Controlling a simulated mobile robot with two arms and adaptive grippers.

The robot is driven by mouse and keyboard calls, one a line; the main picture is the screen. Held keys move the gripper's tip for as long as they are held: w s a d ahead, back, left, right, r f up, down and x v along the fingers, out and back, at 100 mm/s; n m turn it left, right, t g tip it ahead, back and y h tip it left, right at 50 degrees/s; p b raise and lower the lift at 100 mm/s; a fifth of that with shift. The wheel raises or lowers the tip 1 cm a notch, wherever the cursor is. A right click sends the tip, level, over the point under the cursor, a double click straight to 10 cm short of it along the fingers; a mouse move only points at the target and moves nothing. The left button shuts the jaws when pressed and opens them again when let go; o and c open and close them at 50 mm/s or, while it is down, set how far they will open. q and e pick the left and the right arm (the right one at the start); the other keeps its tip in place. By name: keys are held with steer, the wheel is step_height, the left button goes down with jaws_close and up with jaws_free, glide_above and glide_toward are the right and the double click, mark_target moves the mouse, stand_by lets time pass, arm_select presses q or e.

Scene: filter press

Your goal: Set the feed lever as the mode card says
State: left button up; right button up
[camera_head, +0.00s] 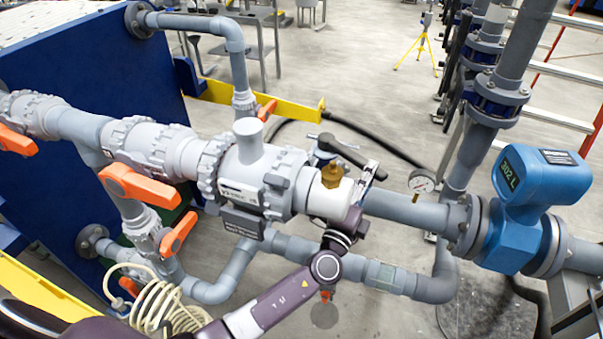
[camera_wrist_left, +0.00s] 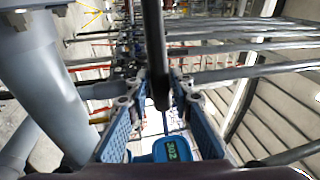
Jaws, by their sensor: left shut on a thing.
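My left arm comes up from the bottom of the head view. Its gripper (camera_head: 368,178) is beside the grey pipe, right of the white valve body (camera_head: 270,180). A black lever (camera_head: 340,150) with a grey hub reaches to the fingers. In the left wrist view the black lever (camera_wrist_left: 155,50) runs down between the blue-padded fingers of the left gripper (camera_wrist_left: 160,95), which is shut on it. I cannot make out a readable mode card. My right gripper is not in view.
Several orange valve handles (camera_head: 140,187) stick out on the left pipes. A blue flow meter (camera_head: 540,180) reading "302 L" stands at right. A pressure gauge (camera_head: 421,182) is right of the gripper. A coiled cream hose (camera_head: 160,305) lies bottom left.

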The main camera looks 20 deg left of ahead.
arm_select(q)
steer(key=shift+s+a+r+p, duration=0.2)
steer(key=shift+s+a+p, duration=0.25)
steer(key=shift+s+a, duration=0.15)
steer(key=shift+s+a+r+p, duration=0.1)
steer(key=shift+s+a+p, duration=1.15)
steer(key=shift+a, duration=0.25)
steer(key=shift+c, duration=0.3)
steer(key=shift+s+a+b, duration=0.2)
steer(key=shift+a+b, duration=0.15)
steer(key=shift+s+a+b, duration=0.3)
steer(key=shift+s+a, duration=0.1)
steer(key=shift+a, duration=0.3)
steer(key=shift+s+a+b, duration=0.3)
steer(key=shift+s+a, duration=0.1)
steer(key=shift+a, duration=0.3)
jaws_close()
steer(key=s+a+b, duration=0.1)
steer(key=a+b, duration=0.3)
steer(key=a, duration=0.3)
steer(key=shift+s+a+f, duration=0.2)
steer(key=shift+s, duration=0.05)
